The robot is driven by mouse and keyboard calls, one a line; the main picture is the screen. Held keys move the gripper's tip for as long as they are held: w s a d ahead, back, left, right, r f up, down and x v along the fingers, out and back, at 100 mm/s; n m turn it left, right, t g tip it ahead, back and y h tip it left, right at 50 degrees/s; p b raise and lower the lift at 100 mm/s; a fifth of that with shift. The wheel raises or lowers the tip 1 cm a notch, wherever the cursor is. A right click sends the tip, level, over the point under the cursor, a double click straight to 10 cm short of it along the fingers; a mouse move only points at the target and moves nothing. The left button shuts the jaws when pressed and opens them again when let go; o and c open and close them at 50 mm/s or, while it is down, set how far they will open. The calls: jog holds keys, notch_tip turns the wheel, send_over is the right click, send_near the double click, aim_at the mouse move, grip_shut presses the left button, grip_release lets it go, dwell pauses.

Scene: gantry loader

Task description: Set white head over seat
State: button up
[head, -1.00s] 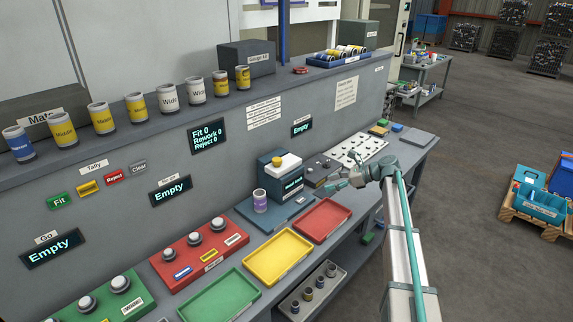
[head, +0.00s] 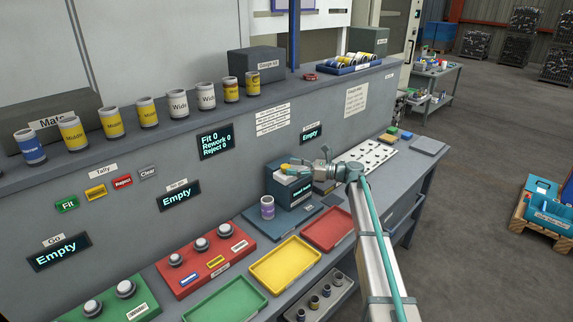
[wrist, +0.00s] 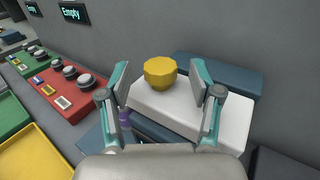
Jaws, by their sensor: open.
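The white head (head: 285,179) is a pale block with a yellow knob, resting on the dark blue station body (head: 292,196). In the wrist view, the white head (wrist: 228,115) fills the middle, with its yellow knob (wrist: 160,73) between my fingers. My gripper (wrist: 160,82) is open, one finger on each side of the knob; contact cannot be told. In the head view, my gripper (head: 296,166) is at the head and partly hides it. A purple-and-white can (head: 267,209) stands upright on the blue base plate (head: 290,224), in front of the station body. No separate seat can be told apart.
Red (head: 328,230), yellow (head: 285,265) and green (head: 228,302) trays lie along the bench front. A red button panel (head: 202,262) is to the left. A white perforated plate (head: 366,154) lies to the right. Cans line the shelf above.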

jog(key=shift+w+a+p, duration=0.2)
jog(key=shift+a+p, duration=0.1)
jog(key=shift+a, duration=1.15)
grip_shut()
